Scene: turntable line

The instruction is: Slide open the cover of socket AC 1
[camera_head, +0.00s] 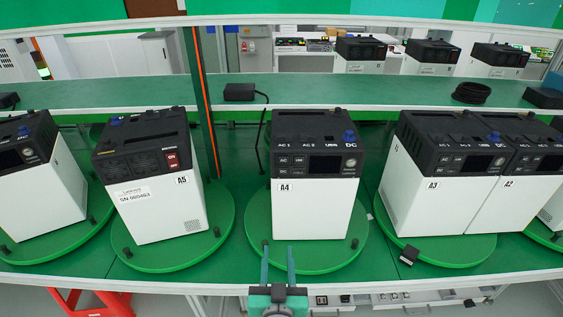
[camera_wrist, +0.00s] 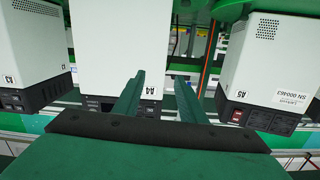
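The unit labelled A4 (camera_head: 313,208) stands upright on a round green turntable (camera_head: 355,232), its white body below a black top. Its top edge bears the labels AC 1 (camera_head: 284,146), AC 2, USB and DC, with a blue knob by DC. The cover of socket AC 1 is too small to make out. My gripper (camera_head: 278,252) is open and empty, its two fingers pointing forward, low before the lower front of A4. In the wrist view the scene is upside down; A4 (camera_wrist: 103,45) shows beyond my gripper (camera_wrist: 160,80), its black part partly hidden by a finger.
Unit A5 (camera_head: 165,207) stands turned to the left, with A3 (camera_head: 420,195) and A2 (camera_head: 510,200) to the right. A green shelf (camera_head: 330,92) behind carries a black adapter (camera_head: 240,92) and a coiled cable (camera_head: 471,92). An orange-striped post (camera_head: 204,100) rises behind A5.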

